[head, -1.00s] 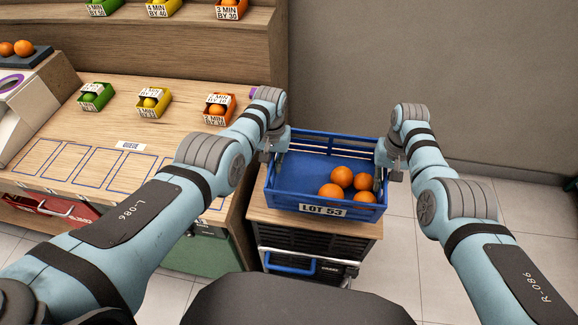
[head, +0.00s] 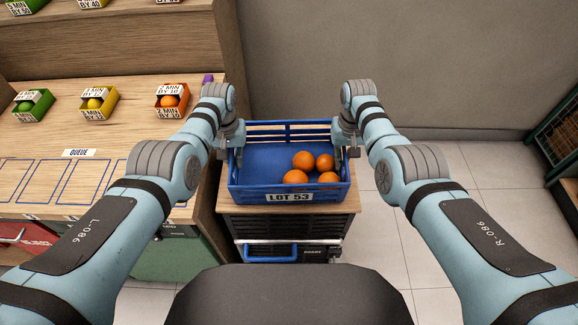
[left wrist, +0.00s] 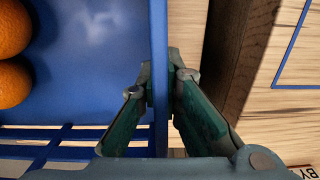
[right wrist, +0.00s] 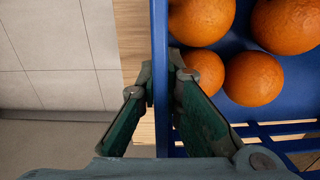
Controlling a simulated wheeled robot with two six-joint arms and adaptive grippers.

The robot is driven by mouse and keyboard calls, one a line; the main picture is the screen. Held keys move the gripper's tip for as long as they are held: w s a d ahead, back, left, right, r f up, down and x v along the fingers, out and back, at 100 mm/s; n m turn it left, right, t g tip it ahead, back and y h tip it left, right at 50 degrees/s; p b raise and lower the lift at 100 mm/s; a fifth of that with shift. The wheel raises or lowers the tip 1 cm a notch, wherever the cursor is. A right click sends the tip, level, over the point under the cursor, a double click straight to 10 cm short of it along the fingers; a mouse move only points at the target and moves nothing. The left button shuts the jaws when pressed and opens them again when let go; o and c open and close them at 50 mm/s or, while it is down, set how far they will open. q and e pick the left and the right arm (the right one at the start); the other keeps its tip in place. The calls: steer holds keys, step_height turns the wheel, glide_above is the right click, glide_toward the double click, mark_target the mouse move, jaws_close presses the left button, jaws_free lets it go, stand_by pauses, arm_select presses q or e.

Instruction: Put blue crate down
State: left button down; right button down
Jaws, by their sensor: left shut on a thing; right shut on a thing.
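The blue crate (head: 262,165) with the label LOT 53 is over the wooden top of a dark cart in the head view. Several oranges (head: 325,162) lie in its right part. My left gripper (head: 236,150) is shut on the crate's left wall; in the left wrist view the fingers (left wrist: 161,90) pinch the blue wall. My right gripper (head: 342,148) is shut on the right wall; in the right wrist view the fingers (right wrist: 161,90) pinch it too. The crate looks level. I cannot tell whether its base touches the cart top.
The cart (head: 340,222) has a wooden top and a blue handle in front. A wooden counter (head: 130,140) with marked slots and small coloured fruit boxes stands at the left. A wire-sided rack (head: 556,135) stands at the far right. Tiled floor is free to the right.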

arm_select(q)
steer(key=c, duration=1.8)
jaws_free()
steer(key=shift+d+f, duration=0.1)
steer(key=shift+f, duration=0.15)
arm_select(e)
steer(key=c, duration=1.8)
jaws_free()
steer(key=shift+f, duration=0.2)
arm_select(q)
steer(key=shift+o, duration=0.2)
steer(key=shift+s, duration=0.1)
arm_select(e)
steer(key=shift+o, duration=0.2)
arm_select(q)
steer(key=shift+r, duration=0.15)
steer(key=shift+r, duration=0.25)
step_height(320, 180, up, 11)
steer(key=shift+f, duration=0.1)
steer(key=shift+r, duration=0.25)
arm_select(e)
steer(key=shift+r, duration=0.2)
step_height(320, 180, up, 12)
steer(key=shift+s+f, duration=0.1)
